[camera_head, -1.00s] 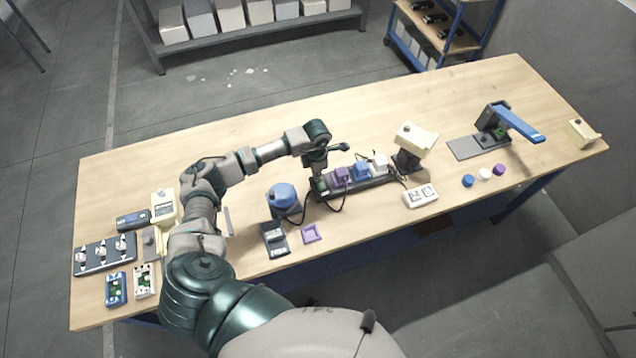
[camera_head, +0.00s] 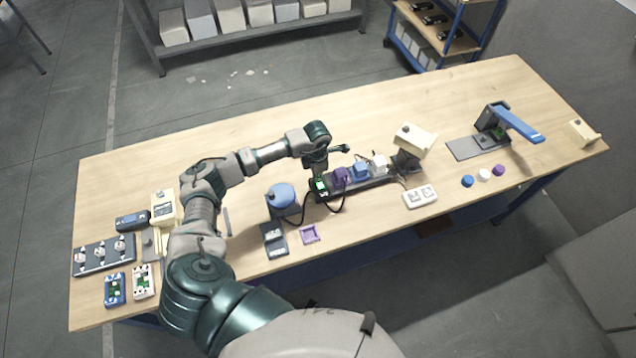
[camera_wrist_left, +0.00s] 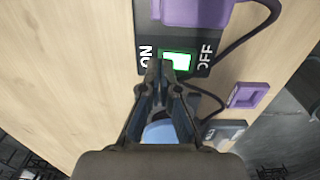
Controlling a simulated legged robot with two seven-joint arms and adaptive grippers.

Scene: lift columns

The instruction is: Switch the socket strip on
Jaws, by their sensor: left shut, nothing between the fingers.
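The dark socket strip (camera_head: 364,184) lies on the table with purple, blue and white plugs in it. Its switch (camera_head: 321,185) at the left end shows bright green. In the left wrist view the green-lit switch (camera_wrist_left: 177,62) sits between the printed words ON and OFF. My left gripper (camera_head: 319,173) points down over that end of the strip. In the left wrist view the shut, empty fingertips (camera_wrist_left: 166,72) are at the ON side of the switch and overlap its edge. I cannot tell whether they touch it. My right gripper is not in view.
A blue round-topped device (camera_head: 283,196) stands left of the strip, with a dark cable between them. A purple square tray (camera_head: 310,235) and a dark device (camera_head: 273,240) lie in front. A cream box on a stand (camera_head: 414,140) is beyond the right end. The table behind is clear.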

